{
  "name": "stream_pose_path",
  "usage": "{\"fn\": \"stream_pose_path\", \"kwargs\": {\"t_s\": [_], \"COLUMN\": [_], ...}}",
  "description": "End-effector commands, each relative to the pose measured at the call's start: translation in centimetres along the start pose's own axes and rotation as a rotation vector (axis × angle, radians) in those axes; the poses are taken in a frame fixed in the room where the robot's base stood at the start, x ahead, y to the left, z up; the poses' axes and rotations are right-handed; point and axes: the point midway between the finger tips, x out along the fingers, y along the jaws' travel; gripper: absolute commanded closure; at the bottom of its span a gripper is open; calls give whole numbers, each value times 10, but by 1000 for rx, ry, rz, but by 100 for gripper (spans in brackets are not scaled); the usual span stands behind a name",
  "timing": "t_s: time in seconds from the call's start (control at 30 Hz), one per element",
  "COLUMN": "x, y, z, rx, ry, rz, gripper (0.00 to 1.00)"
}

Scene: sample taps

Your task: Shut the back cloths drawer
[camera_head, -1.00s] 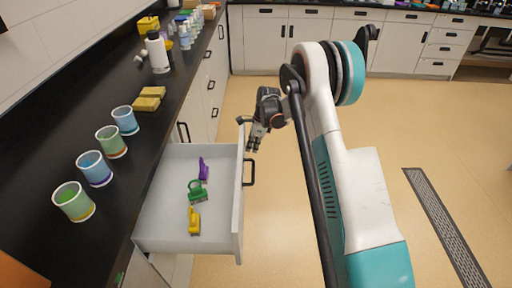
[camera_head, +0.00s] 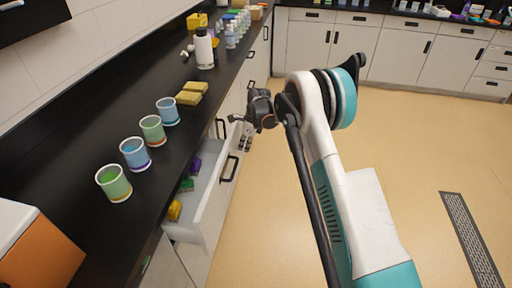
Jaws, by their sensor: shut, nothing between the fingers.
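A light grey drawer (camera_head: 211,200) stands partly open under the dark counter on the left. Its dark handle (camera_head: 229,168) is on the front panel, facing the floor. Inside lie a purple item (camera_head: 196,165), a green item (camera_head: 187,184) and a yellow item (camera_head: 174,211); the counter hides the drawer's inner part. My gripper (camera_head: 244,145) is shut and empty, pointing down just outside the drawer front, near its far end and close to the handle. I cannot tell if it touches the front.
Several coloured cups (camera_head: 135,153), yellow sponges (camera_head: 189,93) and a white bottle (camera_head: 204,48) stand on the counter (camera_head: 75,125). An orange and white box (camera_head: 38,250) is at the near left. Floor (camera_head: 400,150) to the right is clear, with a drain grate (camera_head: 468,240). Cabinets line the back.

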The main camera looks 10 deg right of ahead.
Motion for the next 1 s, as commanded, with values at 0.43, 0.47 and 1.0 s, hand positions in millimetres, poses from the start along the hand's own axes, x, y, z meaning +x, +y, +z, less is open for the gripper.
{"fn": "stream_pose_path", "kwargs": {"t_s": [0.43, 0.47, 1.0], "x": [8, 8, 7], "y": [0, 0, -1], "z": [32, 33, 29], "rx": [0, 0, 1], "ry": [0, 0, 0], "rz": [1, 1, 0], "gripper": [100, 100, 100]}}
